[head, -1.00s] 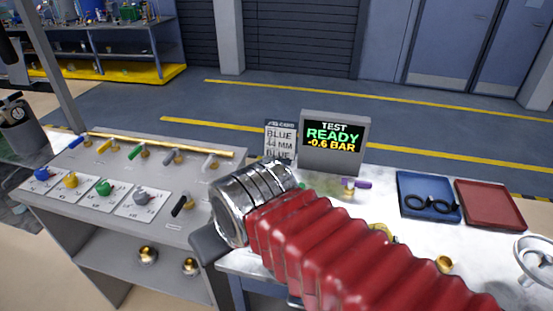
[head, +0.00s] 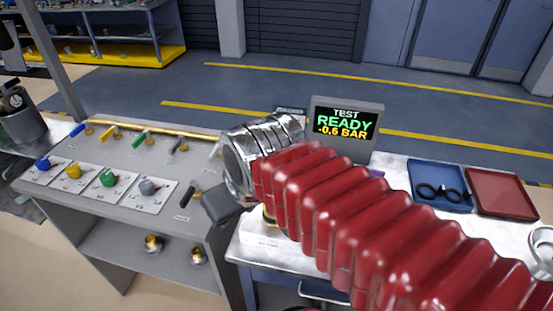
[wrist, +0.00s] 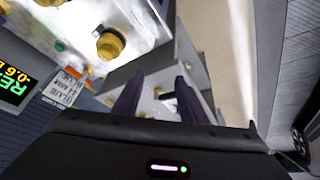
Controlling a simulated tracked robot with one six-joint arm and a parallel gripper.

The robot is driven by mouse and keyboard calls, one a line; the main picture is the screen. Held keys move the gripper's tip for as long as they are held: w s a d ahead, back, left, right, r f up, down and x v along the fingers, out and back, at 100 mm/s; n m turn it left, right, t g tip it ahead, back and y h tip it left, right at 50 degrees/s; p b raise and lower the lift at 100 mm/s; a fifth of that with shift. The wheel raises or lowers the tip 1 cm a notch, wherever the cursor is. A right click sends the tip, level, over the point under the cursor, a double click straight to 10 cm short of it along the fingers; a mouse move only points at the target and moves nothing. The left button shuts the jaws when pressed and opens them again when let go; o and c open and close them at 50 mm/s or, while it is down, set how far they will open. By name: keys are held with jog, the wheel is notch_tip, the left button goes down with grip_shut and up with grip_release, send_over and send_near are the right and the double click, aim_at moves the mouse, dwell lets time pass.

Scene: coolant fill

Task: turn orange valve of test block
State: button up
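In the wrist view my gripper (wrist: 157,90) shows two dark purple fingers, spread apart with nothing held between them. A small orange part (wrist: 72,72), which may be the orange valve handle, lies left of the fingers, close to the printed card. A pale work surface (wrist: 140,18) with a yellow knob-like fitting (wrist: 108,44) and a green part (wrist: 60,46) is at the upper left. The fingers appear apart from all of these. In the head view my red-sleeved arm covers most of the test area, and no orange valve can be made out there.
The display (head: 345,124) reads TEST READY -0.6 BAR. The grey panel (head: 130,200) with several coloured valves and knobs stands left of my arm. A blue tray (head: 425,172) holding black rings and a red tray (head: 500,190) lie to the right.

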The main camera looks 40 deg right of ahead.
jog(key=w+d+n+g, duration=0.5)
jog(key=w+d, duration=1.6)
jog(key=d, duration=0.3)
jog(key=shift+w+d+f, duration=0.2)
jog(key=shift+f, duration=0.15)
notch_tip(320, 180, down, 14)
jog(key=shift+r, duration=0.1)
grip_shut()
jog(key=shift+a, duration=0.2)
jog(key=shift+d, duration=0.1)
